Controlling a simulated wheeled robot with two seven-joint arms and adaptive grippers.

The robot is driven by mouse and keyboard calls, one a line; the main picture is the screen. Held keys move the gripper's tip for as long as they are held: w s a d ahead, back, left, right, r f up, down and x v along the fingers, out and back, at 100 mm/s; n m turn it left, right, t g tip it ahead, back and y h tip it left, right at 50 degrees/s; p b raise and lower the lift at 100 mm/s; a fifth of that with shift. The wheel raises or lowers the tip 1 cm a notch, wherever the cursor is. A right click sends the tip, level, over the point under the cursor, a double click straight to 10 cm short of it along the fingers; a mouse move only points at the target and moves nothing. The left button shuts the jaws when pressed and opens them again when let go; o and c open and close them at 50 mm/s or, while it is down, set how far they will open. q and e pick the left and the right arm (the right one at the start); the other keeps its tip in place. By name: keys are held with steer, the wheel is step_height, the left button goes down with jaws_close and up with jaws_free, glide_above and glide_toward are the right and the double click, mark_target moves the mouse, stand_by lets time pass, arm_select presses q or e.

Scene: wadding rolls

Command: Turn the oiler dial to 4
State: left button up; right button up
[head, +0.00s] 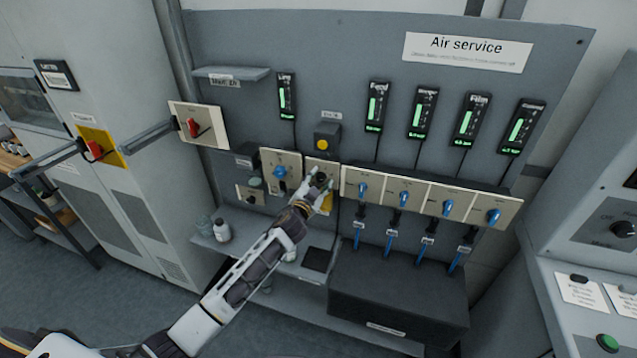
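My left gripper (320,180) is at the middle of the Air service board, in front of a cream plate (322,163). A small dark shape, perhaps a knob, shows at its fingertips. The gripper covers most of it, so I cannot tell if they touch or if the fingers are closed. I cannot read the oiler label or any number scale. Another small cream plate with a dark round knob (251,198) is at the lower left. My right gripper is not in view.
A blue-knobbed plate (280,173) is just left of the gripper, and a yellow button box (323,142) is above it. A row of blue valve handles (404,199) is on the right. A shelf with bottles (222,231) and a dark box (398,300) are below.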

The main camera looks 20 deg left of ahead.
arm_select(q)
steer(key=shift+s+a, duration=0.15)
steer(key=shift+s, duration=0.9)
steer(key=s, duration=0.9)
steer(key=shift+s+a+r, duration=0.2)
steer(key=shift+s+a, duration=0.1)
steer(key=shift+s, duration=0.1)
steer(key=shift+d+m, duration=0.15)
steer(key=shift+m, duration=0.15)
